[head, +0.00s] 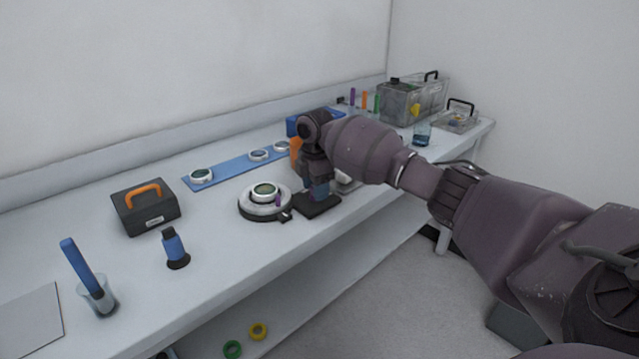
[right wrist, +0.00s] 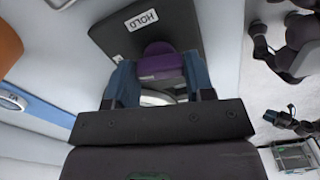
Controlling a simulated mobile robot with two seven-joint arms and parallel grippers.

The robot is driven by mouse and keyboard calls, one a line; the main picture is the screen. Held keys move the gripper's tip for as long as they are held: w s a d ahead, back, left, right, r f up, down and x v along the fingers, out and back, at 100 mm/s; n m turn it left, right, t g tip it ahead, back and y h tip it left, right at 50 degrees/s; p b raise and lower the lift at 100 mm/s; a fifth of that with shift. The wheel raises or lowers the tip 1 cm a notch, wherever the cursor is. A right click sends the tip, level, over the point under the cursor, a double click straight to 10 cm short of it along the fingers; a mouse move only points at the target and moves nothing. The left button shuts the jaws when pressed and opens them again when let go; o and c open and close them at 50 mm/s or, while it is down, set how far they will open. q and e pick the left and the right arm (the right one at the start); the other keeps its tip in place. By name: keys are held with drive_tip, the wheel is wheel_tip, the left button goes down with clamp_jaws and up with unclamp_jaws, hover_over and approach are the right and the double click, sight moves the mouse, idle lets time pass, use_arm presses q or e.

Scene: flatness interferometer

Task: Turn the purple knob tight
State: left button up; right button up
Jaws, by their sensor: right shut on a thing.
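The purple knob (right wrist: 160,62) shows in the right wrist view, in front of a dark plate (right wrist: 120,32) with a white "HOLD" label. My right gripper (right wrist: 161,78) has its two blue fingers on either side of the knob and is shut on it. In the head view my right gripper (head: 319,188) points down over a dark base (head: 316,206) on the bench, and it hides the knob there.
A round stage (head: 250,212) with a ringed lens and a small purple piece stands just left of the gripper. A blue strip (head: 228,171) with several ringed discs lies behind. A black case (head: 128,216), a blue bottle (head: 173,246) and a glass (head: 104,303) stand left.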

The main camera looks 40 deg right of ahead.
drive_tip(key=shift+a+r+m+p, duration=0.1)
drive_tip(key=shift+r+m+p, duration=0.25)
drive_tip(key=shift+r+m, duration=0.15)
drive_tip(key=shift+m+p, duration=0.75)
drive_tip(key=shift+m, duration=0.15)
drive_tip(key=m+p, duration=0.2)
drive_tip(key=m, duration=0.1)
drive_tip(key=shift+f+m+p, duration=0.15)
drive_tip(key=shift+m+p, duration=0.7)
drive_tip(key=shift+m, duration=0.35)
drive_tip(key=m+p, duration=0.2)
drive_tip(key=m, duration=0.1)
drive_tip(key=shift+f, duration=0.15)
drive_tip(key=shift+f+m+p, duration=0.1)
drive_tip(key=shift+m+p, duration=0.25)
drive_tip(key=shift+m, duration=1.25)
use_arm(q)
wheel_tip(320, 180, up, 8)
drive_tip(key=shift+s+a+f+t, duration=0.2)
drive_tip(key=shift+s+a+t, duration=0.2)
drive_tip(key=shift+a, duration=0.05)
use_arm(e)
drive_tip(key=shift+f+m, duration=0.1)
drive_tip(key=shift+m, duration=0.2)
